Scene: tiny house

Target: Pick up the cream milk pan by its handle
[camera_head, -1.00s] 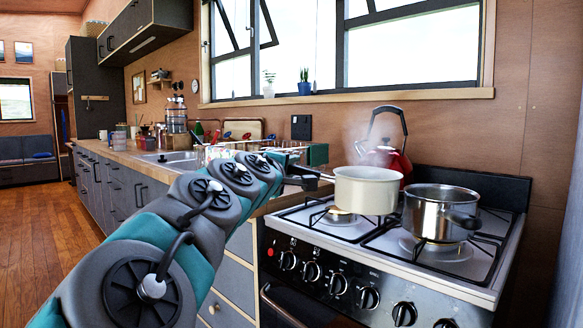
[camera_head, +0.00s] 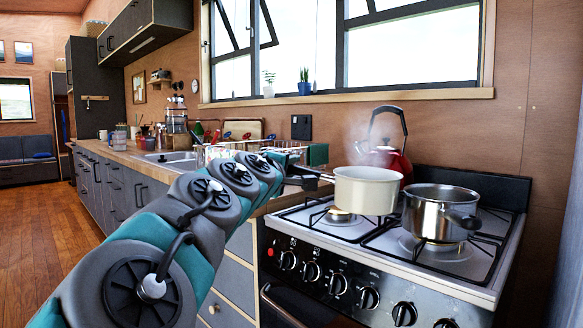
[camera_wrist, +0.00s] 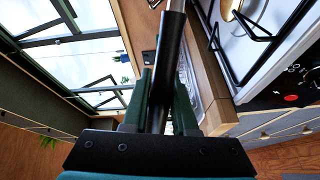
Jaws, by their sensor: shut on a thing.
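The cream milk pan (camera_head: 366,192) is over the front left burner of the stove in the head view, level and upright. It seems slightly above the grate. Its dark handle points left to my gripper (camera_head: 308,171). In the wrist view my gripper (camera_wrist: 162,100) is shut on the black handle (camera_wrist: 167,62), with one green finger on each side. The pan's bowl is outside the wrist view. My arm hides part of the counter in the head view.
A steel pot (camera_head: 440,212) stands on the front right burner, close to the cream pan. A red kettle (camera_head: 388,160) steams behind. The black and white stove (camera_head: 400,270) has raised grates. A wooden counter (camera_head: 130,152) with several items runs left, below a window.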

